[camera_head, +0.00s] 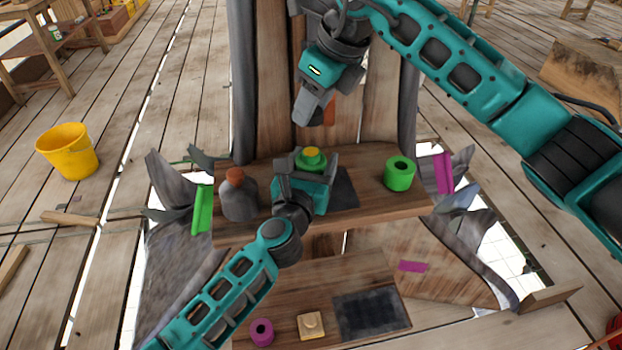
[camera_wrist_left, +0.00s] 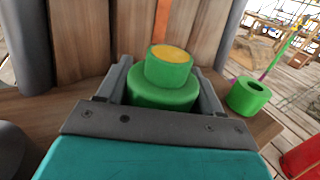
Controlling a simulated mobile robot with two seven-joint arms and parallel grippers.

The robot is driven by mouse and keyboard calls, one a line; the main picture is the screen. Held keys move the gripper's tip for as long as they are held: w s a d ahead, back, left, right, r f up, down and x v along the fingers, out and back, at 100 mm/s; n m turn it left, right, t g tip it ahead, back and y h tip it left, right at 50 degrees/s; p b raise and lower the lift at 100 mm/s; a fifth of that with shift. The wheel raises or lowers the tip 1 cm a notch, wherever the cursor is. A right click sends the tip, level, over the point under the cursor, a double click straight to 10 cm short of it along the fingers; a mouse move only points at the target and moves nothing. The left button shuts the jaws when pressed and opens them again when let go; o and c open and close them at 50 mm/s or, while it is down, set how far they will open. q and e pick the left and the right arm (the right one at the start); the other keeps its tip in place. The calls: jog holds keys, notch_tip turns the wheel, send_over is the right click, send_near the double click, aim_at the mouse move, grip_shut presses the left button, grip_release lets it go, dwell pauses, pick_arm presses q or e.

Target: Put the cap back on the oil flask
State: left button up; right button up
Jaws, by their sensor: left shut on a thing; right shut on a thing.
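The oil flask (camera_head: 313,160) is a green round body with a narrower green neck and a yellow-orange top face. It stands upright on the wooden shelf, and it also shows in the left wrist view (camera_wrist_left: 165,85). My left gripper (camera_head: 308,168) is shut on the flask's body, one finger on each side. My right gripper (camera_head: 308,115) is above and behind the flask, pointing down, apart from it. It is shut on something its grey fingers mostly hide. I cannot clearly make out the cap. An orange patch (camera_head: 330,112) shows beside those fingers, possibly on the planks behind.
A grey jug (camera_head: 239,198) with a brown-orange top stands left of the flask. A hollow green cylinder (camera_head: 400,174) stands to the right. Upright planks (camera_head: 275,100) rise behind the shelf (camera_head: 365,215). Below lie a magenta ring (camera_head: 261,332), a tan block (camera_head: 311,325) and a dark mat (camera_head: 370,314).

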pick_arm(q)
jog(key=c, duration=0.8)
pick_arm(e)
send_over(309, 150)
jog(key=shift+s+d+f, duration=0.15)
jog(key=shift+d+f, duration=0.05)
jog(key=shift+f, duration=1.05)
jog(key=shift+s+d+f, duration=0.15)
jog(key=shift+f, duration=1.1)
jog(key=shift+f, duration=0.1)
jog(key=shift+f, duration=0.8)
jog(key=shift+f, duration=0.55)
